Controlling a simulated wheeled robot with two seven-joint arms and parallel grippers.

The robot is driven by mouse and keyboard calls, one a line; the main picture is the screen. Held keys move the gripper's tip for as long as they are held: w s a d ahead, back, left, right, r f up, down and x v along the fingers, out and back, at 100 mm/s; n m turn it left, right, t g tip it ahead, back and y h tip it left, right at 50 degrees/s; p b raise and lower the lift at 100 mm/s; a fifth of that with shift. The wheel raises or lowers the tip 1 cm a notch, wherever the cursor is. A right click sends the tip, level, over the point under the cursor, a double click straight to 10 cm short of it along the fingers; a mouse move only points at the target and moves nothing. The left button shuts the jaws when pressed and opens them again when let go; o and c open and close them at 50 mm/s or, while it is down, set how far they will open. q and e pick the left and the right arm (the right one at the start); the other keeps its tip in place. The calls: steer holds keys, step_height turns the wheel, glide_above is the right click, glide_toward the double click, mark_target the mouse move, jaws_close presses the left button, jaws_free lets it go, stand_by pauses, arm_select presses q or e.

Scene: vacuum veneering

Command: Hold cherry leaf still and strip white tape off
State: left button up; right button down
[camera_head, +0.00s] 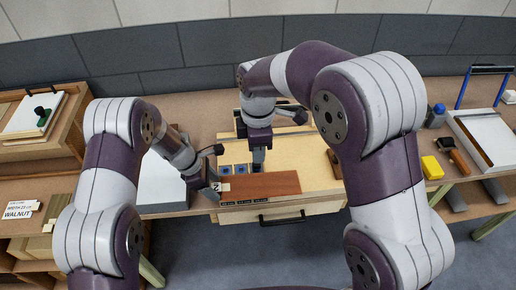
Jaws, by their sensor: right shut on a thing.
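The cherry leaf (265,186), a flat reddish-brown sheet, lies at the front of the pale board on the bench. My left gripper (212,191) is low at its left end, beside a small pale marked patch (225,187); its jaw opening is hidden by the angle. My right gripper (258,169) points down at the leaf's back edge and is shut, seemingly on that edge, though the contact is too small to see clearly. I cannot make out the white tape for sure.
Blue squares (240,169) lie behind the leaf. A drawer with a dark handle (282,217) is below. A yellow block (432,167), a blue-capped bottle (437,115) and a white-topped frame (490,135) stand right. A walnut label (19,211) is at left.

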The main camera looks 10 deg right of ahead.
arm_select(q)
steer(key=shift+r, duration=0.1)
steer(key=v, duration=1.1)
steer(key=shift+a+r, duration=0.25)
steer(key=shift+r, duration=0.1)
